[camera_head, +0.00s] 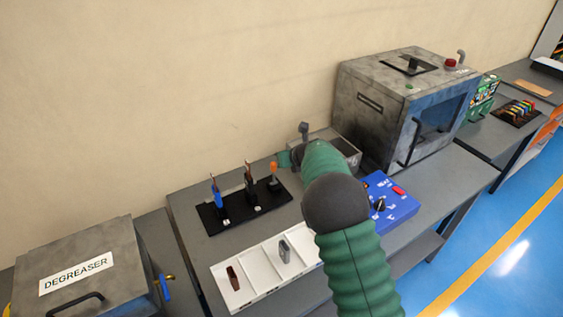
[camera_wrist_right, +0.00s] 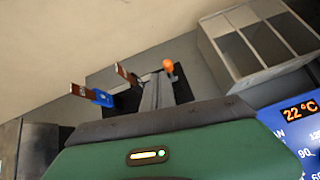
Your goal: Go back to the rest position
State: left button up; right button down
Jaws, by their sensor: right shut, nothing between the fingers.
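My right arm (camera_head: 350,250) crosses the bench in the head view, and its hand is largely hidden behind the forearm. In the right wrist view my right gripper (camera_wrist_right: 160,90) shows past its green housing; it is shut with nothing between the fingers. Beyond it, the black tool stand (camera_head: 221,219) holds a blue-and-brown tool (camera_head: 216,192), a dark brown tool (camera_head: 250,185) and an orange-topped lever (camera_head: 273,176). Whether the gripper touches the stand cannot be told. My left gripper is not in view.
A white tray (camera_head: 240,299) holds a brown piece (camera_head: 233,278) and a grey piece (camera_head: 284,251). A blue control box (camera_head: 401,207) lies right of my arm. A grey metal oven-like box (camera_head: 385,115) stands behind. A degreaser box (camera_head: 80,268) is at left. A divided grey container (camera_wrist_right: 215,55) shows too.

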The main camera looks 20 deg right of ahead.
jog(key=s+a+f+m+g, duration=0.2)
jog(key=s+a+m, duration=0.1)
jog(key=s+m, duration=0.9)
jog(key=s+a+f+m+g+b, duration=0.1)
jog(key=s+a+f+m+g, duration=0.1)
jog(key=s+m, duration=0.9)
jog(key=s+a+f+m+g, duration=0.3)
jog(key=s+a+m, duration=0.2)
jog(key=s+m, duration=0.7)
jog(key=s, duration=0.3)
jog(key=shift+s+a+f+m+h, duration=0.2)
jog(key=shift+f+m+h, duration=0.1)
jog(key=shift+h, duration=0.1)
